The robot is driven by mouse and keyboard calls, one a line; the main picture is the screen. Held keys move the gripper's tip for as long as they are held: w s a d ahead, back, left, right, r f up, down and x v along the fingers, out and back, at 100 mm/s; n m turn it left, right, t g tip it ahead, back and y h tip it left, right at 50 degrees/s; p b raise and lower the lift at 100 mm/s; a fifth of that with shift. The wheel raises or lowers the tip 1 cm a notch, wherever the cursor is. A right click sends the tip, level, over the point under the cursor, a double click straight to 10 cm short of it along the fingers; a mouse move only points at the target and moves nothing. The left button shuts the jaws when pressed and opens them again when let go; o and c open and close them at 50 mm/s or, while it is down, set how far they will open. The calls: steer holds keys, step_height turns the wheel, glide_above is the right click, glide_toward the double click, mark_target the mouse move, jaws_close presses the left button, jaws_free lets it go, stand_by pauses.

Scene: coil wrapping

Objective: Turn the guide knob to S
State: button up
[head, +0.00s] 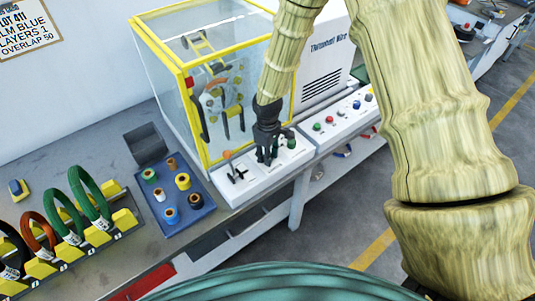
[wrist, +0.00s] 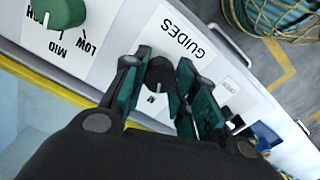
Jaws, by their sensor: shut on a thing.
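The guide knob (wrist: 159,70) is a dark round knob with a pale pointer mark. It sits on a white card lettered GUIDES, which appears upside down in the wrist view. My gripper (wrist: 161,84) is shut on the knob, with a green-padded finger on each side. The pointer mark faces down the picture, toward a partly visible letter that looks like M. The other position letters are hidden by the fingers. In the head view my gripper (head: 267,155) reaches down onto the white control panel (head: 234,191), and it hides the knob there.
A green knob (wrist: 60,11) marked MID and LOW is beside the guide card. The yellow-framed glass machine (head: 180,62) stands behind the panel. A blue tray (head: 189,194) of small spools and a rack of coils (head: 88,200) are to the left.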

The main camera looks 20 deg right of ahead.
steer(key=n, duration=0.4)
steer(key=shift+r+n, duration=0.1)
steer(key=shift+n, duration=0.2)
steer(key=shift+n+p, duration=0.65)
steer(key=shift+n, duration=1.65)
steer(key=o, duration=1.1)
steer(key=shift+c, duration=0.2)
step_height(320, 180, up, 12)
